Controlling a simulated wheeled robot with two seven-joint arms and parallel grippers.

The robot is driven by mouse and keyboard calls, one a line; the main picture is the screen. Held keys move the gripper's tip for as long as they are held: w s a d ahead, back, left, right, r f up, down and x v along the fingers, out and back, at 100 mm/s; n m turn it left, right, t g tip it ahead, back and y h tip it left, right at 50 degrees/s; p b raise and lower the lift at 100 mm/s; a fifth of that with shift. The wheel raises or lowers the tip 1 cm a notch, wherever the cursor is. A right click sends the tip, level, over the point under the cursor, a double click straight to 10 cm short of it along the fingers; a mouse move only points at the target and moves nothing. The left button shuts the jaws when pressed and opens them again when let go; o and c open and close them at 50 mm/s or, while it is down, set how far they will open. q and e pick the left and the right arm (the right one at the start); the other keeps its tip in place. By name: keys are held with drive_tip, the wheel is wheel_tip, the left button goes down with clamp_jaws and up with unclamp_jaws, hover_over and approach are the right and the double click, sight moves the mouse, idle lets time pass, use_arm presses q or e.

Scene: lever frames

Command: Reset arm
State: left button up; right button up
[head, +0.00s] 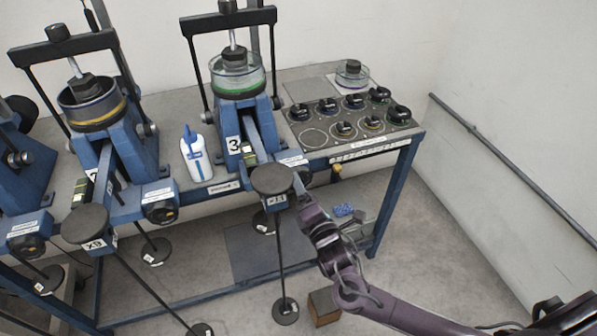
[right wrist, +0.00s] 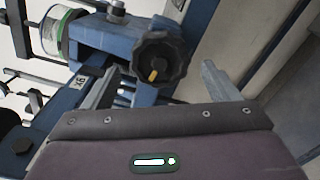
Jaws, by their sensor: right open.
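My right gripper (head: 301,186) reaches in from the right to the front of the lever frame marked 3 (head: 240,110). In the right wrist view its two fingers (right wrist: 160,70) stand apart, open. A black knob with a yellow mark (right wrist: 162,58) shows between and beyond them; I cannot tell whether they touch it. In the head view this knob is mostly hidden by the gripper. The frame's lever arm ends in a round dark weight pad (head: 272,179), just left of the gripper. My left gripper is not in view.
Another blue lever frame (head: 128,165) with its black knob (head: 160,212) stands left. A white bottle (head: 196,158) stands between the frames. A panel with several dark weights (head: 372,128) lies right on the bench. Hanging rods and a brown block (head: 323,308) are below. The floor at right is clear.

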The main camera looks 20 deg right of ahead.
drive_tip(key=shift+s, duration=0.55)
drive_tip(key=s+d+f+m+g+h, duration=0.1)
drive_tip(key=s+d+f+m+g, duration=0.15)
drive_tip(key=f, duration=0.65)
drive_tip(key=s+d+f+m+g+h, duration=0.1)
drive_tip(key=d+f+m+g, duration=0.15)
drive_tip(key=f, duration=0.65)
drive_tip(key=s+d+f+m+g, duration=0.2)
drive_tip(key=s+f+m, duration=0.1)
drive_tip(key=s+f, duration=0.4)
drive_tip(key=s+d+f+m+g, duration=0.2)
drive_tip(key=s+f+m, duration=0.15)
drive_tip(key=f, duration=0.45)
drive_tip(key=s+a+f+m+g, duration=0.1)
drive_tip(key=s+f+m+g, duration=0.1)
drive_tip(key=s, duration=0.8)
drive_tip(key=s+a+f+m+g+y, duration=0.1)
drive_tip(key=s+f+m+g, duration=0.2)
drive_tip(key=s+f, duration=0.4)
drive_tip(key=s+a+f+m+g, duration=0.1)
drive_tip(key=s+f+m+g, duration=0.2)
drive_tip(key=s, duration=1)
wheel_tip(320, 180, down, 2)
drive_tip(key=shift+a+f+m, duration=0.15)
drive_tip(key=shift+a+m, duration=0.15)
drive_tip(key=shift+m, duration=0.35)
